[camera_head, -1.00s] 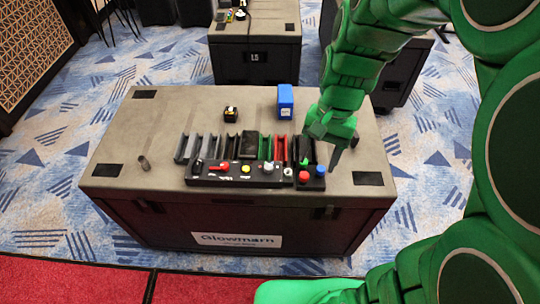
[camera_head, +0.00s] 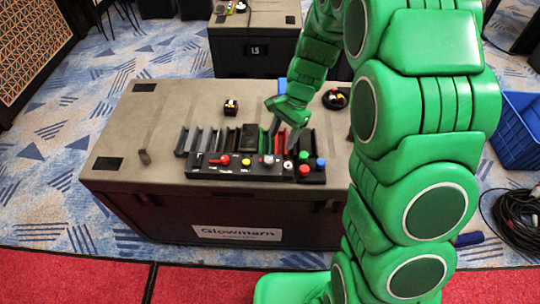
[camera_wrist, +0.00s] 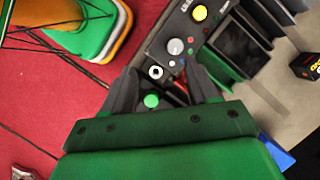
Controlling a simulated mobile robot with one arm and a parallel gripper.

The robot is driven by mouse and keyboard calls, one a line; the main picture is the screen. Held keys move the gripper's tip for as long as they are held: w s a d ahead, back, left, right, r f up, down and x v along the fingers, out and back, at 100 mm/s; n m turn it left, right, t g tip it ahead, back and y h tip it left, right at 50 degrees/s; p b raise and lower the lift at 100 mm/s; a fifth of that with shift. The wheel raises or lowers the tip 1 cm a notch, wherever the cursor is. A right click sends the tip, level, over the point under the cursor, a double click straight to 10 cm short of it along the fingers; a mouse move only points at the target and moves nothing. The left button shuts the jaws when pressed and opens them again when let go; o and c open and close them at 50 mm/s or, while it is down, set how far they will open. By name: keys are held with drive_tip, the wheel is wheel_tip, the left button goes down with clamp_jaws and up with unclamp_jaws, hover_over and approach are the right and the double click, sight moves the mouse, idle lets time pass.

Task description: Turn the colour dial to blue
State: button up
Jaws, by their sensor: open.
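The grey colour dial (camera_head: 268,160) is on the black control console (camera_head: 225,172), right of the yellow button (camera_head: 246,162). In the wrist view the dial (camera_wrist: 176,46) lies just beyond my fingertips, nearer the right finger. Its pointer direction is too small to read. My gripper (camera_head: 279,148) is open above the console's right part. In the wrist view its two dark fingers (camera_wrist: 163,82) are apart and empty, with a white-ringed socket (camera_wrist: 155,71) and a green button (camera_wrist: 151,100) showing between them. The fingers hide part of the console.
Slotted racks (camera_head: 205,138) stand behind. A small black box (camera_head: 231,107) is farther back. The case top (camera_head: 140,110) is mostly clear on the left.

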sight(269, 159)
drive_tip(key=shift+m, duration=0.5)
drive_tip(key=shift+a+f, duration=0.6)
drive_tip(key=shift+f, duration=1.2)
drive_tip(key=shift+a+f, duration=0.65)
drive_tip(key=shift+f, duration=1.15)
drive_tip(key=shift+a+f, duration=0.6)
drive_tip(key=shift+f, duration=1.2)
drive_tip(key=shift+w, duration=0.1)
drive_tip(key=c, duration=1)
drive_tip(key=shift+c, duration=0.2)
